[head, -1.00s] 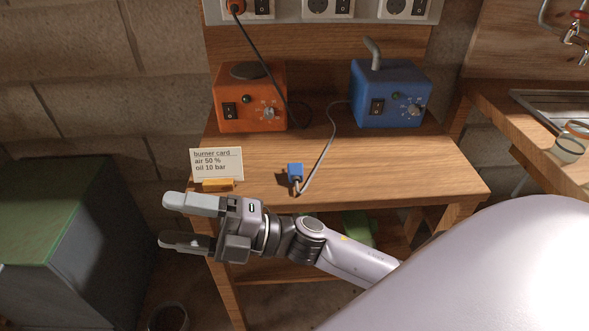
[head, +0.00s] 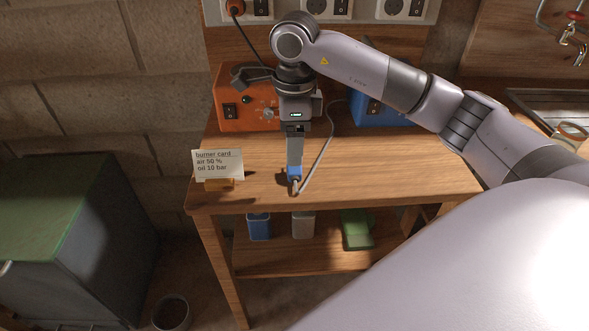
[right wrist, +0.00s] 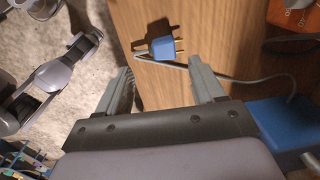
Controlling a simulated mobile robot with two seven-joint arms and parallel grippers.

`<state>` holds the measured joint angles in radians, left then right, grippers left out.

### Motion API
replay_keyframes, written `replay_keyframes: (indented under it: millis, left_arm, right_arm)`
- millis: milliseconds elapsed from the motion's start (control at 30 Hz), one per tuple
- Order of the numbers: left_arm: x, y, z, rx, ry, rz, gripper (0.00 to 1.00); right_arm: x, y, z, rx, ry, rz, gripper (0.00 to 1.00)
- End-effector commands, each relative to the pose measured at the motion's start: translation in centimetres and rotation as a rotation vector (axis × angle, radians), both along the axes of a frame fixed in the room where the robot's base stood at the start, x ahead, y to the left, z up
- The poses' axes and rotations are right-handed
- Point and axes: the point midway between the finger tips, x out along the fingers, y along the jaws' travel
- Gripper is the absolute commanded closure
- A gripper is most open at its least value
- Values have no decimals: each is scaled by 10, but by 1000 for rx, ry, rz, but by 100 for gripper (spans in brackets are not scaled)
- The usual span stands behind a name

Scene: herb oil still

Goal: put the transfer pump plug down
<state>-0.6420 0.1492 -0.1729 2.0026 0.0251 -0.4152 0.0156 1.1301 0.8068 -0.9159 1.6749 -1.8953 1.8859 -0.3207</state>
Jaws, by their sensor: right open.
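The transfer pump plug (head: 294,174) is a small blue block on the wooden table, near its front edge, with a grey cable. In the right wrist view the plug (right wrist: 163,47) lies on the wood with its brass prongs pointing right. My right gripper (head: 294,163) points down over the plug, its fingers overlapping in the head view. In the right wrist view the gripper (right wrist: 159,68) is open, its fingertips on either side of the cable and the plug just beyond them. I cannot tell whether they touch it. My left gripper is not in view.
The blue pump (head: 366,108) and the orange burner unit (head: 234,112) stand at the table's back, partly hidden by my arm. The burner card (head: 218,164) stands left of the plug. A socket strip (head: 350,12) is on the wall. The table's right side is clear.

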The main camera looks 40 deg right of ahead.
Motion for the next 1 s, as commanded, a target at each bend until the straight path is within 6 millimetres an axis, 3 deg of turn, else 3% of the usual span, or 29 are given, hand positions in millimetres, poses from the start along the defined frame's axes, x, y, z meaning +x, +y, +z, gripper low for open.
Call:
replay_keyframes:
  millis: [267, 533, 833, 867, 1000]
  left_arm:
    - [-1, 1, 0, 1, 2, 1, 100]
    - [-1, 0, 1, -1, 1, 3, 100]
    - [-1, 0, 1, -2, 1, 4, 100]
    - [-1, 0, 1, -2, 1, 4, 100]
    - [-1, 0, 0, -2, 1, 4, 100]
  right_arm:
    - [2, -6, -25, -20, 4, -7, 32]
    - [5, -7, -63, -17, 2, -5, 32]
    - [6, -7, -69, -16, -1, -5, 32]
    - [6, -7, -69, -16, -1, -5, 38]
    - [6, -7, -69, -16, -1, -5, 84]
